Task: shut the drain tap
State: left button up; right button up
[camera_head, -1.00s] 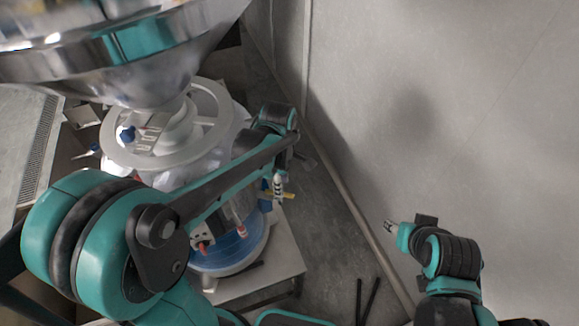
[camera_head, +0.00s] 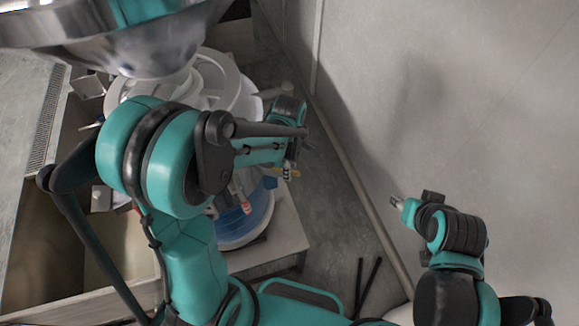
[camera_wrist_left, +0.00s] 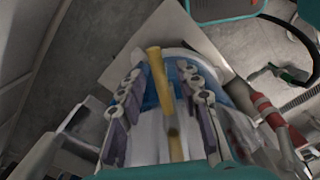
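A yellow bar (camera_wrist_left: 156,62), which looks like the drain tap's handle, stands between the parted fingers of my left gripper (camera_wrist_left: 161,82). Both fingers are apart from it, with gaps on each side. In the head view the yellow piece (camera_head: 289,173) shows just below my left gripper (camera_head: 291,158), partly covered by it. Behind it is the blue-bottomed vessel (camera_head: 240,224), largely hidden by my left arm. My right gripper (camera_head: 397,202) hangs in free space at the right, away from the vessel; its fingers are too small to judge.
A red-and-white fitting (camera_head: 244,204) is on the vessel's front; it also shows in the wrist view (camera_wrist_left: 267,112). A pale stand (camera_head: 286,232) bears the vessel. A white ring (camera_head: 222,72) and shiny metal hopper (camera_head: 60,32) are above. A grey wall (camera_head: 450,90) bounds the right.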

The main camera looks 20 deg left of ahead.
pick_arm(q)
jog(key=shift+c, duration=0.2)
grip_shut()
